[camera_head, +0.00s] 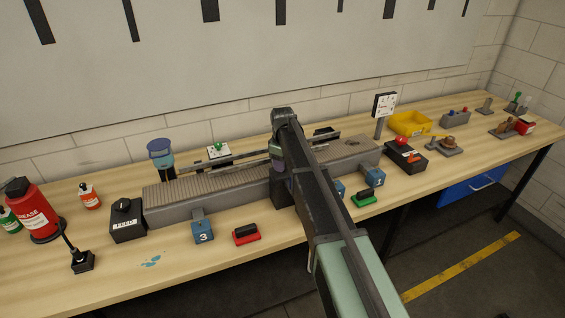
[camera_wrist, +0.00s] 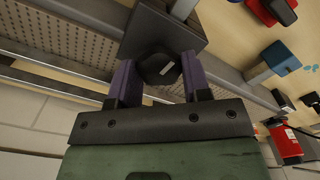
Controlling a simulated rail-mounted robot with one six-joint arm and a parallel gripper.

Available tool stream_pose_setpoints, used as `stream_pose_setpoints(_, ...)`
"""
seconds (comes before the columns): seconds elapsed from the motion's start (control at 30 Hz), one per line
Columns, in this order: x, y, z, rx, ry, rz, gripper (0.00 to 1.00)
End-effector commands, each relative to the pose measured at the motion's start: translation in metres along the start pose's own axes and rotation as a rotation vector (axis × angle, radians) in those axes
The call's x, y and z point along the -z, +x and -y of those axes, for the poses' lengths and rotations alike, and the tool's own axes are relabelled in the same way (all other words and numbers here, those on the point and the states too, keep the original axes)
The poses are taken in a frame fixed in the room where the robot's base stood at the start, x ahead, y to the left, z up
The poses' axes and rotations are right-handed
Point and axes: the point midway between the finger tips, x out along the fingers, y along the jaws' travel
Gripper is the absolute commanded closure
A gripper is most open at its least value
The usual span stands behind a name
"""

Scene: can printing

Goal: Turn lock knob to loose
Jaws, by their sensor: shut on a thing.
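In the wrist view my gripper (camera_wrist: 158,72) has its two purple fingers closed on either side of a round black knob (camera_wrist: 158,68). The knob sits on a dark square block (camera_wrist: 165,28) beside the perforated conveyor bed. In the head view my gripper (camera_head: 278,162) is over the middle of the grey conveyor (camera_head: 225,192); my arm covers much of that spot, and the knob is hidden there.
Numbered blue blocks (camera_head: 203,231) and red (camera_head: 246,234) and green (camera_head: 367,199) pieces with black tops stand along the conveyor's front. A black box with a knob (camera_head: 126,218) stands at its left end. A grease bottle (camera_head: 38,210) is farther left. A rail runs behind the conveyor.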

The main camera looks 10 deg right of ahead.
Motion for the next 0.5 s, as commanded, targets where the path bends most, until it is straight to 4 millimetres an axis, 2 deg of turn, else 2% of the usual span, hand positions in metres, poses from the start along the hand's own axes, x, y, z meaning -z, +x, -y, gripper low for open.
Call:
stream_pose_setpoints(0.13, -0.0004, 0.0002, 0.0003, 0.001, 0.001, 0.001, 0.8)
stream_pose_setpoints(0.17, -0.0004, 0.0002, 0.0003, 0.001, 0.001, 0.001, 0.51)
stream_pose_setpoints(0.3, -0.0003, 0.0001, 0.0002, 0.0, 0.001, 0.001, 0.3)
stream_pose_setpoints(0.5, -0.0001, 0.0001, 0.0001, 0.0, 0.001, 0.0, 0.3)
